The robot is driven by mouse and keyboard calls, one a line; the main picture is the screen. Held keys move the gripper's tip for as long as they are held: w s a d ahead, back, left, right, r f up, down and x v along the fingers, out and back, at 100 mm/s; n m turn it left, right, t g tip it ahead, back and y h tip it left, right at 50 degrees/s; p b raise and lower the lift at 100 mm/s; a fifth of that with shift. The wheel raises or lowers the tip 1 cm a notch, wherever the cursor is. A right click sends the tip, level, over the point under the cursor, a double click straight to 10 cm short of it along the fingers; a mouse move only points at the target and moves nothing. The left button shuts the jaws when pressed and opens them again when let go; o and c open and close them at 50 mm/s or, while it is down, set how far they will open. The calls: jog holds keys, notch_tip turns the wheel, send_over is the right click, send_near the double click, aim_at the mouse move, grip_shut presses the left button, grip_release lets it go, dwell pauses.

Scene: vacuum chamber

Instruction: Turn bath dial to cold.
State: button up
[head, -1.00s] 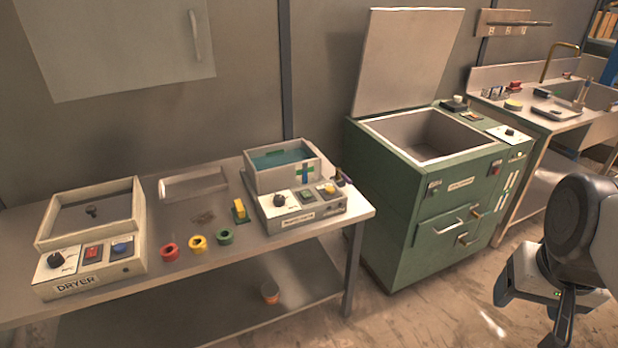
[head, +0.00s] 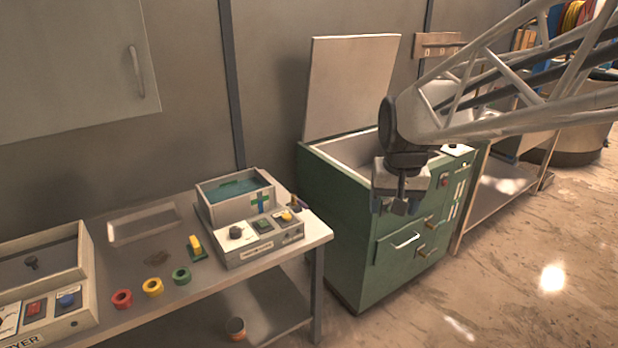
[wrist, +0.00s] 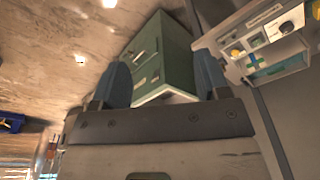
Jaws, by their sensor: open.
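The bath (head: 237,199) is an open white basin of teal liquid at the right end of the steel table. Its front panel holds a dark round dial (head: 236,233) on a white plate, left of a green button and a yellow knob. The dial's setting is too small to read. In the wrist view the bath's panel shows at the upper right, with the dial (wrist: 287,27) on it. My gripper (head: 396,207) is open and empty, hanging in front of the green cabinet, right of the bath and apart from it. Its blue fingers (wrist: 162,85) frame the cabinet in the wrist view.
The green cabinet (head: 335,250) with its raised lid (head: 350,85) stands right of the table. The dryer (head: 60,305) is at the table's left. Red (head: 121,299), yellow (head: 153,287) and green (head: 181,275) rings lie between, with a yellow-handled item (head: 196,245) near the bath.

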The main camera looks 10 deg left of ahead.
jog(key=w+a+f, duration=0.3)
jog(key=w+a, duration=0.6)
jog(key=a, duration=0.2)
jog(key=n+g, duration=0.2)
jog(key=n, duration=0.1)
send_over(235, 229)
jog(key=f, duration=1.9)
jog(key=shift+s+d, duration=0.1)
jog(key=shift+d, duration=0.2)
jog(key=shift+a+f, duration=0.2)
jog(key=shift+a, duration=0.15)
jog(key=shift+f, duration=0.1)
jog(key=shift+f, duration=3.75)
jog(key=c, duration=0.9)
